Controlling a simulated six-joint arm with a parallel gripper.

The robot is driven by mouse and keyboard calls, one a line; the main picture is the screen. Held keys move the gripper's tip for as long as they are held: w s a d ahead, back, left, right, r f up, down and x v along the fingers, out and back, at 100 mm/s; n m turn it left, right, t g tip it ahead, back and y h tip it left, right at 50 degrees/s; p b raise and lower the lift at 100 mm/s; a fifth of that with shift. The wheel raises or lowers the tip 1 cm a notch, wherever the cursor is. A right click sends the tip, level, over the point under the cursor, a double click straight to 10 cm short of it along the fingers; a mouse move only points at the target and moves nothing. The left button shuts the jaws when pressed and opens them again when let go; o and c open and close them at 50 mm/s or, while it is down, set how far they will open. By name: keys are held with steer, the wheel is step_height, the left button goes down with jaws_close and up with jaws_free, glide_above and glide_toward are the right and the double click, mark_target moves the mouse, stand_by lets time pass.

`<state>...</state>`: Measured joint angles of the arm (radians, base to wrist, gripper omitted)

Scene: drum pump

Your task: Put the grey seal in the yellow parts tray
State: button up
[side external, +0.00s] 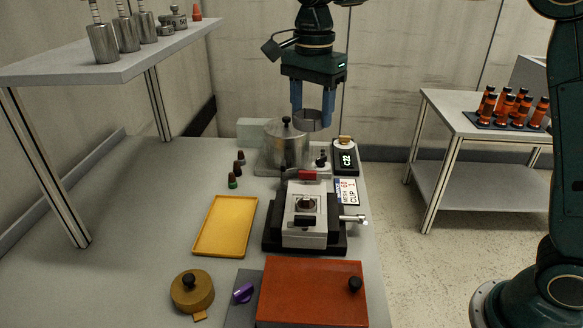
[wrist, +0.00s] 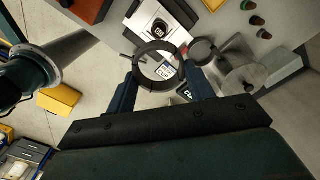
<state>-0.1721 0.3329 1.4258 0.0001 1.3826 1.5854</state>
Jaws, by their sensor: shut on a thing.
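My gripper (side external: 312,114) is shut on the grey seal (side external: 308,123), a grey ring. It holds the seal in the air beside and above the metal pot, at the back of the bench. In the wrist view the seal (wrist: 150,49) shows as a dark ring between the two blue fingers of my gripper (wrist: 162,82). The yellow parts tray (side external: 226,226) lies flat and empty on the bench, left of the grey clamp fixture and nearer the camera than my gripper.
The lidded metal pot (side external: 286,147) stands below my gripper. The grey fixture (side external: 304,220) stands right of the tray, with an orange box (side external: 312,285) in front. Small dark-capped pieces (side external: 236,168) stand behind the tray. A shelf (side external: 110,65) overhangs the left. Bench left of the tray is clear.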

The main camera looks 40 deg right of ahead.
steer(key=shift+w, duration=0.1)
glide_above(231, 220)
step_height(231, 220, down, 8)
steer(key=shift+r, duration=0.25)
stand_by(0.4)
step_height(231, 220, down, 14)
steer(key=shift+f, duration=0.15)
stand_by(0.6)
steer(key=shift+f, duration=2.85)
steer(key=shift+f, duration=0.15)
